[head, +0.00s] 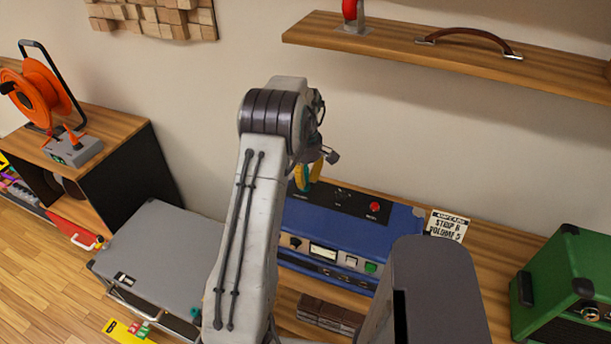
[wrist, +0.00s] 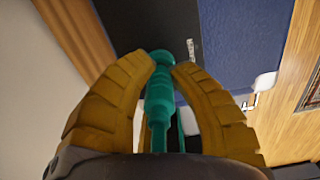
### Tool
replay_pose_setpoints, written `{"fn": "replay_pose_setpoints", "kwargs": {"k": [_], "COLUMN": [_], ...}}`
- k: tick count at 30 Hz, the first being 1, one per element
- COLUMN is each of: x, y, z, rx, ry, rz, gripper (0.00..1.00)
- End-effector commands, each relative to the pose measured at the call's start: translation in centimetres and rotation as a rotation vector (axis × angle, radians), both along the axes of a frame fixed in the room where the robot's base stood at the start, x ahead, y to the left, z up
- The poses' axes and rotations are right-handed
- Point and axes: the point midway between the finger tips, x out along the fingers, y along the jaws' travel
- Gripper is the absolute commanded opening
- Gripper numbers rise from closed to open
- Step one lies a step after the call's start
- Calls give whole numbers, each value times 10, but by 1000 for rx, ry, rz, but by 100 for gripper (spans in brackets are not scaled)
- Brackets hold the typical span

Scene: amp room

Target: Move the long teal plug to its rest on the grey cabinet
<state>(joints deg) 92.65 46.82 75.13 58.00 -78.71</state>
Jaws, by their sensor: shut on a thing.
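My gripper (wrist: 160,75) is shut on the long teal plug (wrist: 158,100), its two yellow fingers either side of the ribbed body. In the head view the yellow fingers (head: 308,175) show over the back left of the blue amp (head: 325,225), partly hidden by my arm. The plug's far end points at the amp's black top panel (wrist: 168,20); I cannot tell whether it touches it. The grey cabinet (head: 165,245) stands at the left, its top mostly bare. A small black and white piece (head: 124,279) sits near its front edge; I cannot tell if that is the rest.
A wooden shelf (head: 460,55) hangs above the amp. A sign (head: 447,225) stands right of the amp, and a green amp (head: 570,285) is at far right. An orange cable reel (head: 40,92) and a grey joystick box (head: 73,148) are on the wooden cabinet at left.

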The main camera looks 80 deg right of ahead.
Motion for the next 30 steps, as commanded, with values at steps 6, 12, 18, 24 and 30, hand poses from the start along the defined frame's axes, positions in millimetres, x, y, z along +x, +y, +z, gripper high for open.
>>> {"fn": "replay_pose_setpoints", "kwargs": {"k": [6,12,18,24,30], "x": [0,0,0,0,0], "y": [0,1,1,1,0], "z": [-1,1,7,14,21], "rx": [2,3,3,2,1], "ry": [0,0,0,0,0], "rz": [0,0,0,0,0], "gripper": [0,0,0,0,0]}}
